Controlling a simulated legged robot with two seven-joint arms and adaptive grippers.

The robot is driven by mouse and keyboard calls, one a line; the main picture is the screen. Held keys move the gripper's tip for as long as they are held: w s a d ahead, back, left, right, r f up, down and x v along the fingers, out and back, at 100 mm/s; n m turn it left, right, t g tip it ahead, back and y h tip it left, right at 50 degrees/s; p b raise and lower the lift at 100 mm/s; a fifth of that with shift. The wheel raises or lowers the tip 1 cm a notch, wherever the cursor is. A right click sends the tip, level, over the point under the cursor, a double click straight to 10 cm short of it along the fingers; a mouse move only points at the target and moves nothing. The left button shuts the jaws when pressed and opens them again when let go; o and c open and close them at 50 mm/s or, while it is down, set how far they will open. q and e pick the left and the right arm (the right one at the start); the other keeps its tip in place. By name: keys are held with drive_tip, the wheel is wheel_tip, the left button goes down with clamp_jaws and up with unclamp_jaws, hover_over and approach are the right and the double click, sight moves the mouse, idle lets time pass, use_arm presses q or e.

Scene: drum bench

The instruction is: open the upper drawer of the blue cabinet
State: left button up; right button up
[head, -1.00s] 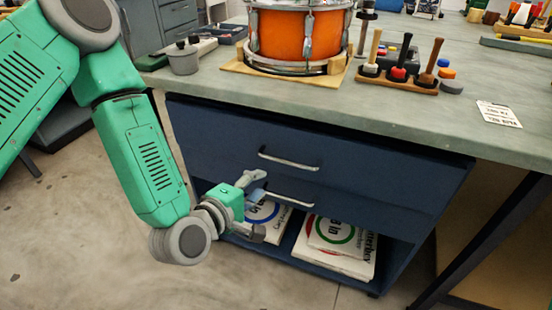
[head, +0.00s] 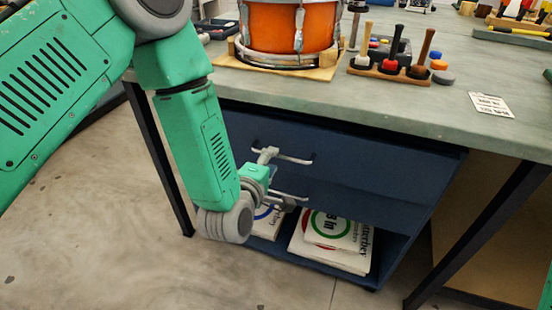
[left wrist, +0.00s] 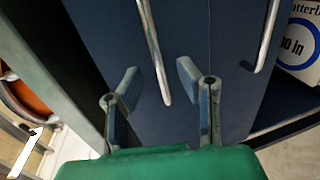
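The blue cabinet (head: 400,225) sits under the bench, and its upper drawer (head: 350,155) appears shut. The upper handle (head: 300,160) is a silver bar, with the lower handle (head: 296,196) below it. My left gripper (head: 279,178) is in front of the drawers, one finger near the upper handle and the other near the lower handle. In the left wrist view, my left gripper (left wrist: 155,85) is open and empty. The end of the upper handle (left wrist: 154,50) shows between its fingers; contact cannot be told. My right gripper is not in view.
The bench top (head: 420,105) overhangs the drawers. It carries an orange drum (head: 290,27) and a rack of tools (head: 390,73). Printed packs (head: 335,240) lie on the open shelf below. A dark bench leg (head: 480,235) stands at right. The floor in front is clear.

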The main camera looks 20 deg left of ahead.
use_arm(q)
drive_tip(key=x, duration=0.3)
drive_tip(key=shift+w+a+b, duration=0.1)
drive_tip(key=shift+w+b, duration=0.15)
drive_tip(key=shift+b, duration=0.05)
clamp_jaws()
drive_tip(key=shift+f, duration=0.1)
